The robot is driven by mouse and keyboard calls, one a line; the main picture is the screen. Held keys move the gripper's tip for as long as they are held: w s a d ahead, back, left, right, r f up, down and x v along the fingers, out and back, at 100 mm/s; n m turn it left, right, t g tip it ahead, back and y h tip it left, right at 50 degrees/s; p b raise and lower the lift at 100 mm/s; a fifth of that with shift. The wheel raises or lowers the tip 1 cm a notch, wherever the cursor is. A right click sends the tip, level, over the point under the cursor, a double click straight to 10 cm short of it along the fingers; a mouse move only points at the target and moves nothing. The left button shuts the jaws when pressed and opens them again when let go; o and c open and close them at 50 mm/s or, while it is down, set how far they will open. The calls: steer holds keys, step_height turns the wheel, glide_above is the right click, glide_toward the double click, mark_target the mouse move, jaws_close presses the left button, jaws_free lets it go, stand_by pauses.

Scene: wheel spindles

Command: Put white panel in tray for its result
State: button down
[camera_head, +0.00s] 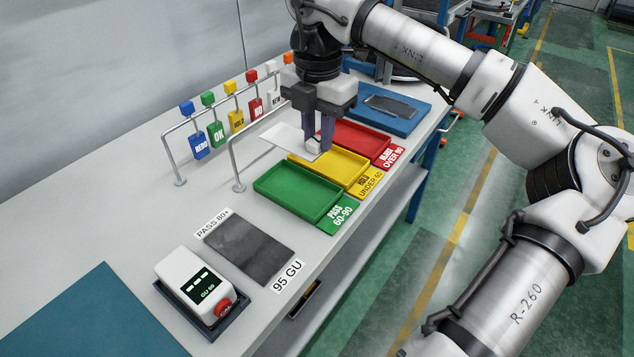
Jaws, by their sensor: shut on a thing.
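The white panel (287,139) is a thin flat plate. My gripper (316,148) is shut on it near its right end, with purple fingers pointing down. The panel is above the back edges of the yellow and green trays; its exact height is unclear. The green tray (263,187) is labelled PASS 60-90. The yellow tray (352,184), labelled HOLD UNDER 60, is partly hidden by the panel and fingers. The red tray (385,147) is labelled over 90. The white meter (187,268) has a lit GU display, its number too small to read surely.
A dark panel (248,249) lies between PASS 80+ and 95 GU labels. A rail (165,143) with several coloured tags stands behind the trays. A teal mat (95,325) is bare at front left.

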mark_target(318, 200)
step_height(318, 200, down, 12)
steer(key=shift+f+p, duration=0.15)
steer(key=shift+p, duration=0.75)
steer(key=shift+f, duration=0.1)
steer(key=shift+f, duration=0.1)
steer(key=c, duration=1.5)
jaws_free()
steer(key=shift+c, duration=0.2)
step_height(318, 200, up, 12)
steer(key=shift+r+b, duration=0.2)
steer(key=shift+b, duration=0.75)
steer(key=shift+s+f, duration=0.1)
